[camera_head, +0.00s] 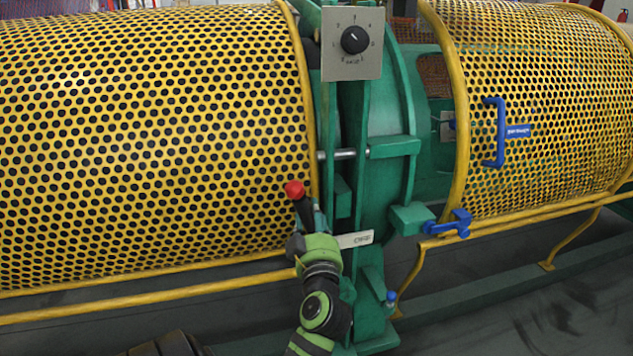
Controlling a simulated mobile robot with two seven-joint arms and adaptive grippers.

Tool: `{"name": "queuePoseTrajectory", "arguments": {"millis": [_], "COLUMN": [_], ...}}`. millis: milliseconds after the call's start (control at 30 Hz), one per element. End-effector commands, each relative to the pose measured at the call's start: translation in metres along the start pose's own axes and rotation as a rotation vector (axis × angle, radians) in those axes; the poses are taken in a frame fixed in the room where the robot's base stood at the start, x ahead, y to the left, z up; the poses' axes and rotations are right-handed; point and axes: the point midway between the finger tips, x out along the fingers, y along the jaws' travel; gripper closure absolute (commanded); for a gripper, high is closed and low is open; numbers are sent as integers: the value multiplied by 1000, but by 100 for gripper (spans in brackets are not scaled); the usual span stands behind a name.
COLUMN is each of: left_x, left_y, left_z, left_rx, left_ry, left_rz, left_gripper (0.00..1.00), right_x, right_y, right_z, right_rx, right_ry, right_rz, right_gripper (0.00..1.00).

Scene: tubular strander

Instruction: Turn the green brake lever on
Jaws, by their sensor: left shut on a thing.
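The brake lever (304,207) stands at the green frame between the two yellow guards. Its visible upper part is a dark shaft with a red knob (294,189), leaning a little to the left. My left gripper (308,228) comes up from below and is shut around the lever below the knob. The gripper and wrist hide the lower part and pivot of the lever. A pale label plate (355,239), which seems to read "OFF", sits just right of the gripper. My right gripper is not in view.
Perforated yellow guards (150,130) fill the left side and upper right (560,90). A grey dial panel (353,43) is above the lever. A blue handle (498,133) and a blue latch (455,224) are to the right. A yellow rail (150,299) runs low at left.

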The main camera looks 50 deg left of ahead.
Motion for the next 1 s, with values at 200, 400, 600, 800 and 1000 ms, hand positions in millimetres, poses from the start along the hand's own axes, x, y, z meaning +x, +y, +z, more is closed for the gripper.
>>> {"name": "queuePoseTrajectory", "arguments": {"millis": [200, 400, 600, 800, 1000], "left_x": [0, 0, 0, 0, 0], "left_y": [-5, -6, -5, -4, -3], "left_z": [1, 2, 0, -1, -2], "left_rx": [-13, -13, -11, -10, -10], "left_ry": [-3, -5, -1, 1, 2], "left_rz": [-12, -15, -14, -12, -10], "left_gripper": [100, 48, 31, 31, 31], "right_x": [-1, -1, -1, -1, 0], "right_y": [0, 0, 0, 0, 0], "right_z": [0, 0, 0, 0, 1], "right_rx": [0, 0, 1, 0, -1], "right_ry": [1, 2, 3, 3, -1], "right_rz": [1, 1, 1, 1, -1], "right_gripper": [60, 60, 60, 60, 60]}}
